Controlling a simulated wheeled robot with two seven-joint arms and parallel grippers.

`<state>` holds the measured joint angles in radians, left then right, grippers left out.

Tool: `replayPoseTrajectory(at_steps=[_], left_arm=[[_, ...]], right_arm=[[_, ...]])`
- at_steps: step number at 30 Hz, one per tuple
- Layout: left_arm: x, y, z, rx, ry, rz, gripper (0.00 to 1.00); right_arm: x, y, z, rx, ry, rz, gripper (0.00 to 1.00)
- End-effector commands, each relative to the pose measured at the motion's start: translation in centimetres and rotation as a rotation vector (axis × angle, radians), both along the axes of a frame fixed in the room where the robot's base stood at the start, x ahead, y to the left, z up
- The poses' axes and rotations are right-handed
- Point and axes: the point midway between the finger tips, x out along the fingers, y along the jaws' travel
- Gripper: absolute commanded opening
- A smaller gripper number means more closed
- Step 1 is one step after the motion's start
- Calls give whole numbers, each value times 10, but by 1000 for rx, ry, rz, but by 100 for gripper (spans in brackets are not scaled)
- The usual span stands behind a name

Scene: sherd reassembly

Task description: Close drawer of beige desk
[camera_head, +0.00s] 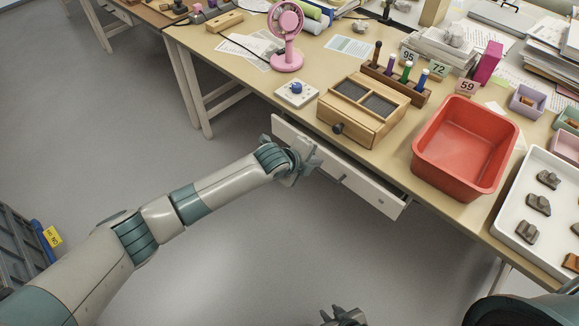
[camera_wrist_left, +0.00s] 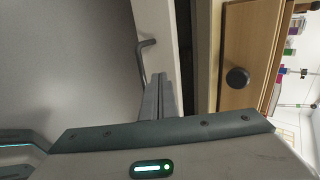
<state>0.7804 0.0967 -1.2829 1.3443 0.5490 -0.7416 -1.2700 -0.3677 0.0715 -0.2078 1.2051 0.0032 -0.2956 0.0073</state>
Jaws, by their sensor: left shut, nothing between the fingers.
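The beige desk (camera_head: 240,85) has a white drawer (camera_head: 372,190) under its front edge, pulled partly out. In the left wrist view the drawer front (camera_wrist_left: 145,14) runs down the picture, with a grey bar handle (camera_wrist_left: 144,50) and a narrow dark gap behind it. My left gripper (camera_head: 312,160) is shut and empty at the drawer front, left of its middle. In the left wrist view its fingers (camera_wrist_left: 158,82) overlap the drawer front close to the handle; contact is unclear. My right gripper (camera_head: 343,314) is at the bottom edge, away from the desk, mostly cut off; its jaw state is unclear.
On the desk above the drawer stand a wooden box (camera_head: 345,122) with a dark knob, a red tub (camera_head: 425,165) and a white tray (camera_head: 515,235) of sherds. A pink fan (camera_head: 286,40) stands further back. The floor (camera_head: 230,240) before the drawer is clear.

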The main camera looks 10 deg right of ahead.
Motion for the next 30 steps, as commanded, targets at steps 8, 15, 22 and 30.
replayPoseTrajectory(at_steps=[8,15,22,30], left_arm=[[-10,14,11,0,-1,1,0],[-23,32,32,0,-2,0,0],[-37,51,54,0,-2,1,0],[-45,62,67,1,-1,1,0]], right_arm=[[3,4,4,9,-29,2,27],[2,3,3,6,-22,2,27],[1,2,1,4,-12,1,27],[0,1,0,1,0,0,27]])
